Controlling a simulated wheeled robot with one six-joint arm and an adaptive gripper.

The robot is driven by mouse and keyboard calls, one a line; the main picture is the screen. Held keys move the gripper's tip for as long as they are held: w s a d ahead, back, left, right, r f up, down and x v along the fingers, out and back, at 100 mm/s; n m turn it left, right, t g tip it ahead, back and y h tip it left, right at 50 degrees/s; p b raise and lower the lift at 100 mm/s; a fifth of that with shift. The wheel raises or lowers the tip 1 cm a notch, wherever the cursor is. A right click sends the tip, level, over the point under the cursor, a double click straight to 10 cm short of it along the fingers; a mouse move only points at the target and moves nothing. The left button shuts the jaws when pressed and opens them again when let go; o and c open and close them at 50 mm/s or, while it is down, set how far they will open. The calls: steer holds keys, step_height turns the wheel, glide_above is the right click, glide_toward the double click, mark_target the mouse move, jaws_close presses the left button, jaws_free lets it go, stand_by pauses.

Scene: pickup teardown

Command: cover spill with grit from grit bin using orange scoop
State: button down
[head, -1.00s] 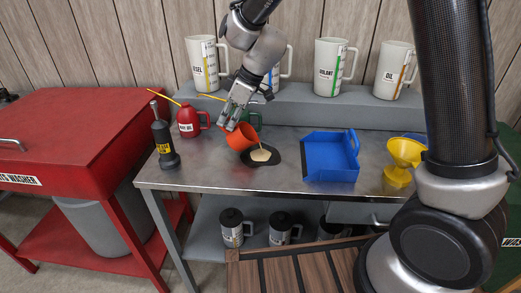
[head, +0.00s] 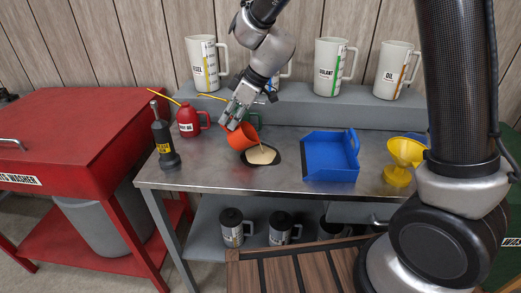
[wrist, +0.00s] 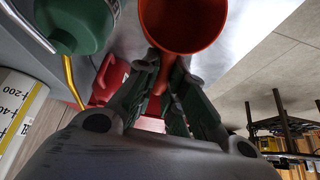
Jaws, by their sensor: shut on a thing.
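The orange scoop (head: 242,137) is tilted over the dark spill (head: 278,157) on the metal bench. A thin stream of tan grit falls from its lip, and a patch of tan grit (head: 261,155) lies on the middle of the spill, with a dark rim around it. My gripper (head: 231,117) is shut on the scoop's handle. In the wrist view my gripper (wrist: 165,95) pinches the handle below the round orange cup of the scoop (wrist: 183,22). I cannot make out the grit bin.
A red oil can (head: 187,122) and a black flashlight-like tool (head: 163,140) stand left. A green can (head: 250,118) is close behind the scoop. A blue dustpan (head: 331,160) and yellow funnel (head: 403,158) are right. Labelled jugs (head: 331,65) line the rear shelf.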

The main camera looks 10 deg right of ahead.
steer(key=shift+d+r+y, duration=0.4)
steer(key=shift+y, duration=0.1)
stand_by(0.8)
steer(key=shift+w+a+f+h, duration=0.1)
steer(key=shift+a+f+h, duration=0.2)
steer(key=shift+a+h, duration=0.3)
steer(key=shift+w+a+f+h, duration=0.1)
steer(key=shift+a+f+h, duration=0.2)
steer(key=shift+a+h, duration=0.3)
steer(key=shift+d+g, duration=0.2)
steer(key=shift+g, duration=0.1)
steer(key=shift+w+a+r+h, duration=0.1)
steer(key=shift+a+h, duration=0.25)
steer(key=shift+h, duration=0.05)
steer(key=a+f+h, duration=0.1)
steer(key=a, duration=0.1)
steer(key=w+a+f+g+h, duration=0.1)
steer(key=a+h, duration=0.1)
steer(key=w+a+f+h, duration=0.1)
steer(key=a+f+h, duration=0.1)
steer(key=shift+a+g+b, duration=0.15)
steer(key=shift+g+b, duration=0.15)
steer(key=shift+b, duration=0.05)
steer(key=shift+w+a+f+h, duration=0.1)
steer(key=shift+a+f+h, duration=0.55)
steer(key=shift+h, duration=0.25)
steer(key=shift+r+g, duration=0.15)
steer(key=shift+g, duration=0.15)
step_height(320, 180, up, 4)
steer(key=shift+r, duration=0.25)
